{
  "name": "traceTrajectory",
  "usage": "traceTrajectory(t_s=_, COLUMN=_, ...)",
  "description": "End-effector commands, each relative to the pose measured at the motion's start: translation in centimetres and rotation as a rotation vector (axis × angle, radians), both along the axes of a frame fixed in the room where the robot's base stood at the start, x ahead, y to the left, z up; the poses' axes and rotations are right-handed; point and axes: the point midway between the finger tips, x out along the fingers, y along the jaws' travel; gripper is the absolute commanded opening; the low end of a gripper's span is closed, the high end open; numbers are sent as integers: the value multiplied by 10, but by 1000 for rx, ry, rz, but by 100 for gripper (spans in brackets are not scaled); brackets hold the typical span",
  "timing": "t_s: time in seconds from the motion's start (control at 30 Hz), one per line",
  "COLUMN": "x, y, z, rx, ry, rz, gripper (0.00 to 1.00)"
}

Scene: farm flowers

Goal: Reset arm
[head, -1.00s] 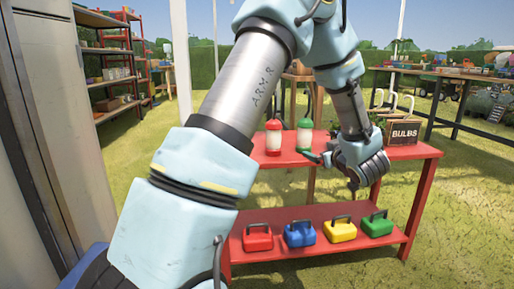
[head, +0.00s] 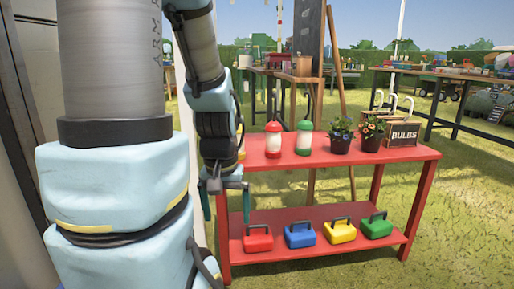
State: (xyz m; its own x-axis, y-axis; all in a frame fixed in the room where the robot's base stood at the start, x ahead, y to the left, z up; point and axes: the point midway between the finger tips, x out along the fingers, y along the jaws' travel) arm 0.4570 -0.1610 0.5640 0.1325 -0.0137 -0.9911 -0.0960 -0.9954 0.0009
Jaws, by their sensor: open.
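My gripper (head: 226,200) hangs at the left end of the red table (head: 411,154), with its fingers pointing down. My arm fills the left side of the head view and is folded in close to me. It hides what lies behind it there.
On the table top stand a red bottle (head: 273,140), a green bottle (head: 304,138), two potted flowers (head: 341,135) (head: 372,134) and a BULBS crate (head: 403,132). Red, blue, yellow and green boxes sit on the lower shelf. Grass at the right is clear.

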Motion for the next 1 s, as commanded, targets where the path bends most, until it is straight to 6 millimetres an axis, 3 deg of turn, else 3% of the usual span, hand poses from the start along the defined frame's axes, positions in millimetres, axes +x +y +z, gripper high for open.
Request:
traceTrajectory(t_s=0.03, x=2, y=-1, z=22, rx=-1, ry=-2, rz=-3, gripper=99)
traceTrajectory(t_s=0.27, x=2, y=-2, z=72, rx=-2, ry=-4, rz=-3, gripper=99)
traceTrajectory(t_s=1.0, x=3, y=-3, z=299, rx=-3, ry=-5, rz=-3, gripper=99)
